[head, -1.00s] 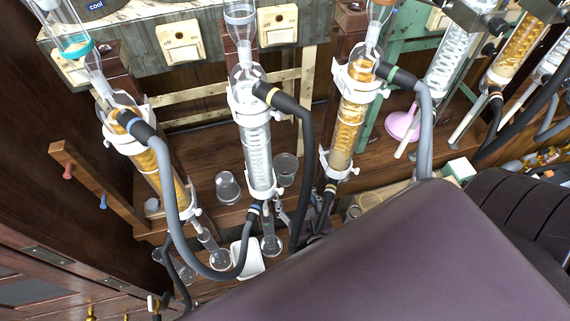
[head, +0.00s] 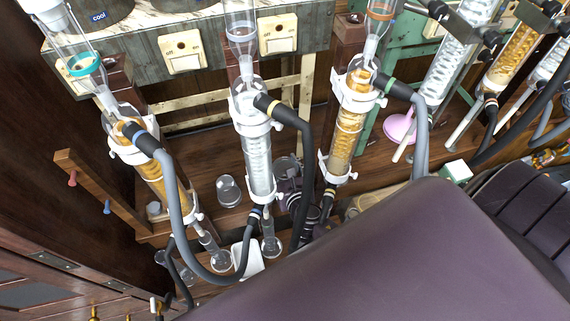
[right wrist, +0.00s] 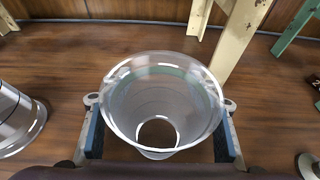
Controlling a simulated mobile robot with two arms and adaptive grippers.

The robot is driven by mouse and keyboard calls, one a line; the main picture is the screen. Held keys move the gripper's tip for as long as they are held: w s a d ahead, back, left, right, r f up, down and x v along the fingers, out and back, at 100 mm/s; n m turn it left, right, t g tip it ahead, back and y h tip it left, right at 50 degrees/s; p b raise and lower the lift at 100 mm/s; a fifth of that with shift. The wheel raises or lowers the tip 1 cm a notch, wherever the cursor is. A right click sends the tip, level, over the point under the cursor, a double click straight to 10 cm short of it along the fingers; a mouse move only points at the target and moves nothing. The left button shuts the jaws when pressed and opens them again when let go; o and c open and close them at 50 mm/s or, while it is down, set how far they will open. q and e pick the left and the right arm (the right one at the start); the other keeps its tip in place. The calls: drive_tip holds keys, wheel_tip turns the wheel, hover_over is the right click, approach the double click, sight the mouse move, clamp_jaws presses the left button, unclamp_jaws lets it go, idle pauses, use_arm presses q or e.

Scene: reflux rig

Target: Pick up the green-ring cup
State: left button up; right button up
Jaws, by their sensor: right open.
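The green-ring cup (right wrist: 163,100) is a clear, see-through cup with a faint green band inside its rim. In the right wrist view it stands upright on the brown wooden surface. My right gripper (right wrist: 161,104) is open, with one blue-padded finger on each side of the cup. I cannot tell whether the pads touch it. In the head view the cup (head: 286,165) is partly hidden behind my right gripper (head: 290,183), right of the middle glass column. My left gripper is not in view.
Another clear cup (head: 228,191) stands left of the middle column; it also shows in the right wrist view (right wrist: 14,122). Glass condensers (head: 257,160) with dark hoses (head: 305,150) crowd the space. A pink funnel (head: 398,128) lies to the right.

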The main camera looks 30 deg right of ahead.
sight(282, 161)
drive_tip(key=shift+c, duration=0.2)
drive_tip(key=c, duration=0.8)
drive_tip(key=shift+r, duration=0.5)
drive_tip(key=shift+c, duration=0.2)
wheel_tip(282, 161, up, 2)
drive_tip(key=shift+w+r+p, duration=0.1)
drive_tip(key=shift+r+p, duration=0.15)
drive_tip(key=shift+p, duration=0.5)
drive_tip(key=s+a+b, duration=0.1)
drive_tip(key=s, duration=0.4)
drive_tip(key=s+a+b, duration=0.1)
drive_tip(key=s, duration=0.4)
drive_tip(key=s+a+b, duration=0.1)
drive_tip(key=s+b, duration=0.1)
drive_tip(key=s, duration=0.4)
drive_tip(key=shift+a+f, duration=0.1)
drive_tip(key=shift+a, duration=0.3)
drive_tip(key=shift+c, duration=0.3)
drive_tip(key=shift+s+a+b, duration=0.2)
drive_tip(key=shift+s+b, duration=0.1)
drive_tip(key=shift+s, duration=0.45)
